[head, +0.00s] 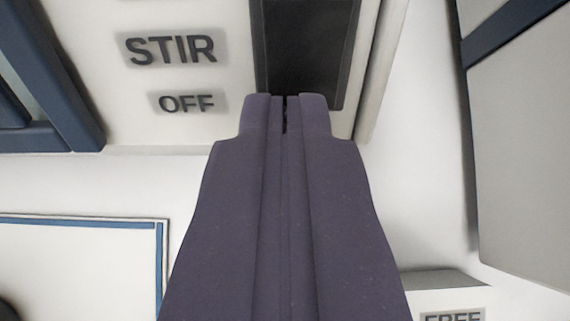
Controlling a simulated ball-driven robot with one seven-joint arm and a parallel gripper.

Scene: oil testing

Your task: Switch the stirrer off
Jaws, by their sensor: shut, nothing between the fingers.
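My gripper (285,103) is shut and empty, its two dark fingers side by side pointing up the picture. The stirrer's pale panel (225,118) fills the top middle. It bears the labels "STIR" (171,50) and "OFF" (187,103). A dark rectangular part (308,45) is set in the panel to the right of the labels. My fingertips overlap its lower end in the picture. I cannot tell whether they touch it. The fingers hide whatever lies behind them.
A blue-edged frame (65,95) stands at the upper left. A blue-bordered white panel (85,265) lies at the lower left. A large grey panel (520,150) stands at the right. A block with a partly cut-off label "FREE" (452,317) is at the lower right.

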